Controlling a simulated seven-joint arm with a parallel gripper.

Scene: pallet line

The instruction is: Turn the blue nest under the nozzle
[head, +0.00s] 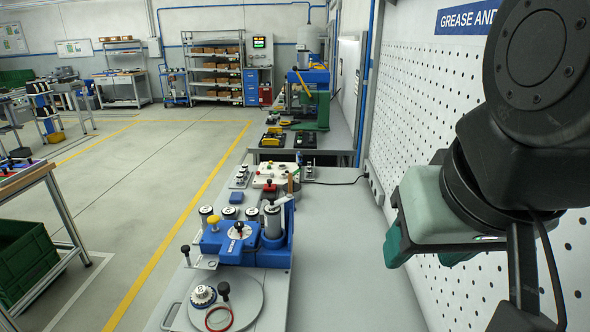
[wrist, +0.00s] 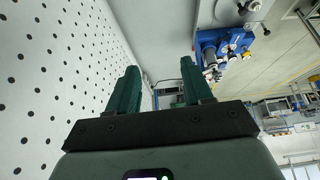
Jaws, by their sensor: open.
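A blue dispensing fixture (head: 238,247) with a yellow cap and an upright grey cylinder (head: 272,222) stands on the bench. In front of it is a round grey turntable (head: 250,297). On the turntable are a white toothed part (head: 203,295), which may sit in the blue nest, a red ring (head: 218,320) and an upright black knob (head: 224,290). I cannot make out the nozzle tip clearly. My gripper (head: 425,252) is open and empty, well right of the fixture by the perforated wall. In the wrist view its green fingers (wrist: 157,85) are apart, with the blue fixture (wrist: 222,46) beyond them.
The perforated wall panel (head: 425,130) is close on the right. Several small canisters (head: 229,212) and a control box with a red button (head: 270,186) are behind the fixture. The bench surface (head: 345,260) between fixture and wall is clear.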

